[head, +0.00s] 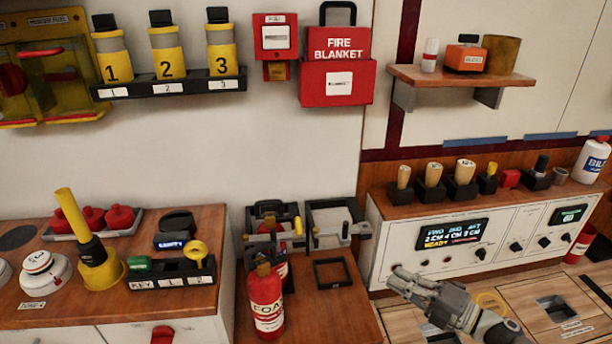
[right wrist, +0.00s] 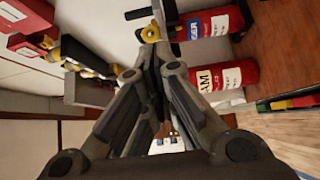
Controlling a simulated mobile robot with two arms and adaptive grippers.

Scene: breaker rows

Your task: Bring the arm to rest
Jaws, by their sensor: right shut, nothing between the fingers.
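My right gripper (head: 403,278) is in the lower right of the head view, in front of the white control panel (head: 400,245). Its fingers are together and nothing is between them. The right wrist view shows the same gripper (right wrist: 152,35) from behind, with its fingertips meeting near the top. My right arm comes in from the bottom right edge of the head view. It appears apart from the things around it. My left gripper is in neither view.
A red foam extinguisher (head: 266,300) stands on the low wooden surface left of the gripper. Wooden-handled tools (head: 434,174) stand in black holders above the panel. A wall shelf (head: 455,80) is at upper right. A yellow-handled tool (head: 95,262) stands on the left counter.

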